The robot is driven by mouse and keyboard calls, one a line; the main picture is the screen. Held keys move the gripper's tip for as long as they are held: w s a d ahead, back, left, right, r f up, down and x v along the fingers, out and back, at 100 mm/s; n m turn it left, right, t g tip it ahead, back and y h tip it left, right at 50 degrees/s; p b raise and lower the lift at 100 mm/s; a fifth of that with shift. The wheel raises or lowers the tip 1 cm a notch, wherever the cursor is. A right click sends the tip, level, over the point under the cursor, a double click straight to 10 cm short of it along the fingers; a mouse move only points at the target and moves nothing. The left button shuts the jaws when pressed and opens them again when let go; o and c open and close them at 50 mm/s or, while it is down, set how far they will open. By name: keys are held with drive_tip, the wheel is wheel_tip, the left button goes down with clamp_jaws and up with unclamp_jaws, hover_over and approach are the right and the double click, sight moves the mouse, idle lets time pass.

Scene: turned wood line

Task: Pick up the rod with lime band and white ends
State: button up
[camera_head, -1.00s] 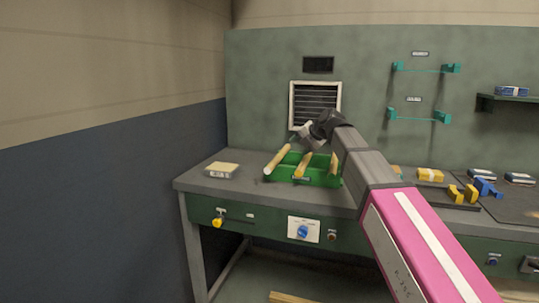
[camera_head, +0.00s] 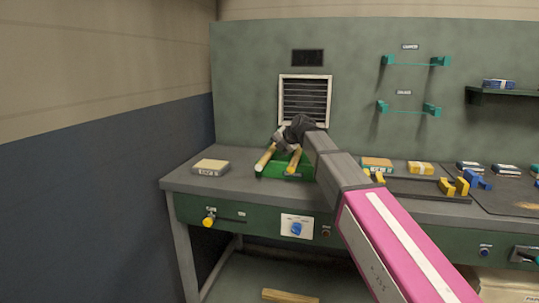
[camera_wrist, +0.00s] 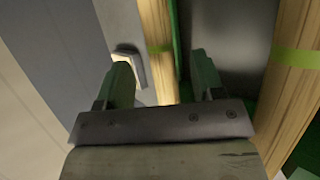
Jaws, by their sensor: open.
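Two pale wooden rods stick up from the green bin in the head view, a left rod (camera_head: 265,158) and a right rod (camera_head: 294,160). In the wrist view, one rod (camera_wrist: 157,22) shows between the finger lines with a narrow lime band, and another rod (camera_wrist: 290,85) at the right has a wider lime band. White ends cannot be made out clearly on either, so I cannot tell which is the named rod. My gripper (camera_wrist: 163,78) is open, its fingers either side of the left-hand rod in the picture; contact cannot be judged. In the head view it hangs over the bin.
The green bin (camera_head: 271,172) sits on the grey bench. A labelled block (camera_head: 210,167) lies left of it. More blocks, including a yellow one (camera_head: 420,168), and yellow holders (camera_head: 455,187) stand to the right. A vent (camera_head: 305,101) is in the wall behind.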

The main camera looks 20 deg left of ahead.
sight(271, 151)
drive_tip(key=x, duration=0.3)
drive_tip(key=shift+a+f, duration=0.1)
drive_tip(key=c, duration=1.1)
